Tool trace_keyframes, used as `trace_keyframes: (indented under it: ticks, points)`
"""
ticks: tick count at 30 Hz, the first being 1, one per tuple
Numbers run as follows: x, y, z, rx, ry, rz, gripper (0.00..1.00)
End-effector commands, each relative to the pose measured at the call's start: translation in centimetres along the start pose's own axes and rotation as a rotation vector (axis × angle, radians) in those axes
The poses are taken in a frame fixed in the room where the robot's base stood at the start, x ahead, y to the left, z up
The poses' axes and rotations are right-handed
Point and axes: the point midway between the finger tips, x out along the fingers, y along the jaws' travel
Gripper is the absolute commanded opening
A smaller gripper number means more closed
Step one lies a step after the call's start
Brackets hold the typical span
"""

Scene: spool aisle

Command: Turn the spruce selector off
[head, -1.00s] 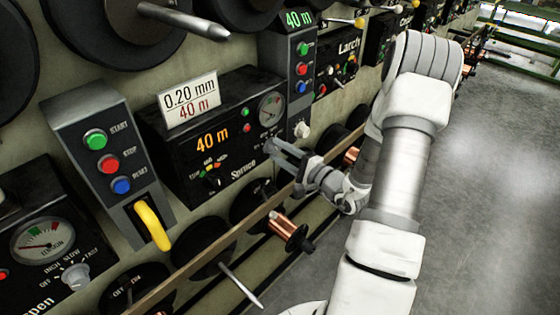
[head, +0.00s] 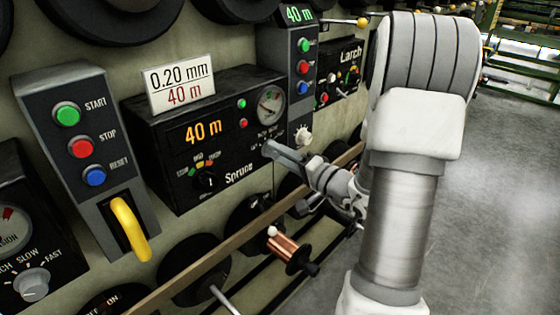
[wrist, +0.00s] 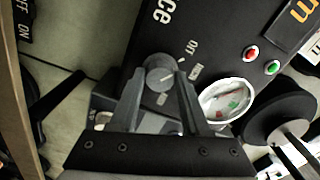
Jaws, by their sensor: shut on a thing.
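The spruce panel (head: 175,150) is a black box on the wall marked "Spruce", with an orange "40 m" readout. Its round grey selector knob (wrist: 158,70) shows in the wrist view beside an "OFF" label, near the tension gauge (wrist: 226,100). A pale line marks the knob, but I cannot tell surely which label it points at. My gripper (wrist: 160,80) has one finger on each side of the knob and is shut on it. In the head view my gripper (head: 272,148) reaches the panel's lower right corner and hides the knob.
A START/STOP/RESET box (head: 85,145) with a yellow handle (head: 130,228) stands left of the panel. A wooden rail (head: 225,245) and a copper spool (head: 284,249) lie below. The Larch panel (head: 340,75) is further right. The floor (head: 500,200) at right is clear.

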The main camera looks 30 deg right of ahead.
Motion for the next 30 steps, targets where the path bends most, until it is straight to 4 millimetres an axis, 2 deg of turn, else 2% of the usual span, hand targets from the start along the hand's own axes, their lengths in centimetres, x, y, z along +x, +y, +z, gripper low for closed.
trace_keyframes:
  ticks: [13, 14, 18, 19, 30]
  points:
    - [-0.07, 0.02, -0.14, -0.013, 0.003, 0.002, 0.00]
    - [-0.07, 0.02, -0.14, -0.013, 0.003, 0.002, 0.48]
    - [-0.05, 0.01, -0.10, -0.012, 0.002, 0.001, 0.73]
    - [-0.05, 0.01, -0.10, -0.012, 0.002, 0.001, 0.77]
    - [-0.56, -0.02, -0.10, -0.011, 0.001, 0.002, 0.77]
